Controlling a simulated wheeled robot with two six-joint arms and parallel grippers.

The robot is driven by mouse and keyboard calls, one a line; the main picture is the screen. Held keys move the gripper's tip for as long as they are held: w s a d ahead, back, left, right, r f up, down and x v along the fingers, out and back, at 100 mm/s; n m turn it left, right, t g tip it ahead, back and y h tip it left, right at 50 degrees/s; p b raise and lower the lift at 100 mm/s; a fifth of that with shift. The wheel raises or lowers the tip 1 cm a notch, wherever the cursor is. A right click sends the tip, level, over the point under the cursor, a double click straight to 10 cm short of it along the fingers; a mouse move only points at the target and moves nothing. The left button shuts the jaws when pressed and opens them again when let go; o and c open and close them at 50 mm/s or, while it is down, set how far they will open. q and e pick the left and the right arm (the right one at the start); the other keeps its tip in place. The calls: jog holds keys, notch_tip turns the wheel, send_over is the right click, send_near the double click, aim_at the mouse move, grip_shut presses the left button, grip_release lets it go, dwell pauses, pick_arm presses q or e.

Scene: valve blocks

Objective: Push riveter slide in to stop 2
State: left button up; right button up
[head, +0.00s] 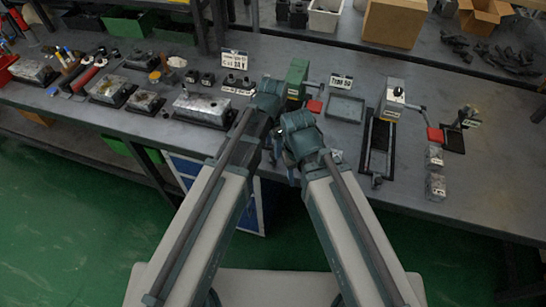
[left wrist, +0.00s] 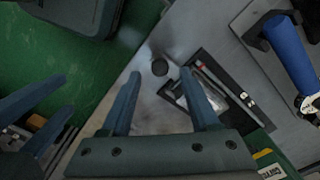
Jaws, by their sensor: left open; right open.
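A green riveter-like machine (head: 297,78) stands behind my arms in the head view, with a red block (head: 315,105) at its right. In the left wrist view, a dark slotted rail (left wrist: 228,92) holds a shiny metal slide (left wrist: 188,97), with a round dark knob (left wrist: 160,67) at the rail's near end. White marks lie along the rail. My left gripper (left wrist: 160,78) is open; its fingertips appear either side of the knob, but contact cannot be told. My left gripper (head: 276,150) is partly hidden in the head view. My right gripper (head: 292,175) is open beside it, near the table's front edge.
A grey machine (head: 392,100) with a black rail (head: 378,150) stands to the right. Metal valve blocks (head: 203,107) stand on the left. A blue cylinder (left wrist: 288,45) is at right in the wrist view.

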pick_arm(q)
jog(key=shift+f+b, duration=0.95)
jog(key=shift+f, duration=0.5)
pick_arm(e)
notch_tip(320, 180, down, 3)
jog(key=shift+r, duration=0.1)
pick_arm(q)
grip_shut()
